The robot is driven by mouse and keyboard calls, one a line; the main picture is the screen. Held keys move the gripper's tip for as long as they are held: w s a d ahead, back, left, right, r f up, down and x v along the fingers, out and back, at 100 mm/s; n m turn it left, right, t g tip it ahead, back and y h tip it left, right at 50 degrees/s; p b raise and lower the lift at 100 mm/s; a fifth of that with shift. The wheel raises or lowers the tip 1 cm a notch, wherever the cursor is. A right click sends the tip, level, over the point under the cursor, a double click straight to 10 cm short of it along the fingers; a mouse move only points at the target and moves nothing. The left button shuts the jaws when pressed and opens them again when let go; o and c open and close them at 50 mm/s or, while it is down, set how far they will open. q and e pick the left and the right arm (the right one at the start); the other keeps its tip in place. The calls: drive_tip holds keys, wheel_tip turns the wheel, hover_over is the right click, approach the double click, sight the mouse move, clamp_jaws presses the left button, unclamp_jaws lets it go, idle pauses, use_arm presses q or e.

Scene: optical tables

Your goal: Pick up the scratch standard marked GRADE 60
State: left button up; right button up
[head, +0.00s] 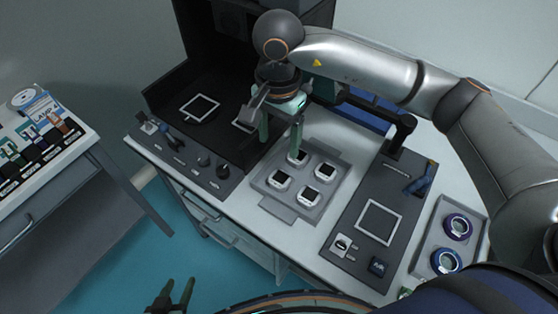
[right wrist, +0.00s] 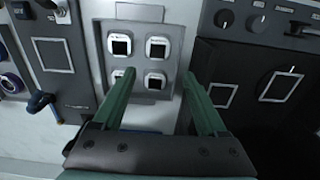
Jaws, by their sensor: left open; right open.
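Several white scratch standards with dark square windows sit in a grey tray (head: 304,214). They are a far one (head: 298,158), a left one (head: 280,179), a right one (head: 325,172) and a near one (head: 309,197). I cannot read any grade marking, so I cannot tell which is GRADE 60. My right gripper (head: 281,136) is open and empty, above the tray's far left side. The right wrist view shows its green fingers (right wrist: 158,76) apart, with one standard (right wrist: 155,82) between them in the picture. My left gripper (head: 173,292) is open and empty, low at the bottom edge, away from the bench.
A black instrument with a knobbed panel (head: 190,160) stands left of the tray. A grey plate with a square frame (head: 380,221) lies to the right, beside a tray with purple and blue rings (head: 447,261). A side table (head: 82,143) holds small boxes at left.

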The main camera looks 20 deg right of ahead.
hover_over(279, 178)
wheel_tip(279, 178, down, 7)
drive_tip(key=shift+p, duration=0.3)
wheel_tip(279, 178, down, 4)
drive_tip(key=shift+s+f+p, duration=0.1)
drive_tip(key=shift+s+p, duration=0.05)
drive_tip(key=shift+p, duration=0.25)
drive_tip(key=shift+f, duration=0.55)
drive_tip(key=c, duration=1.1)
drive_tip(key=shift+c, duration=0.4)
drive_tip(key=shift+r, duration=0.15)
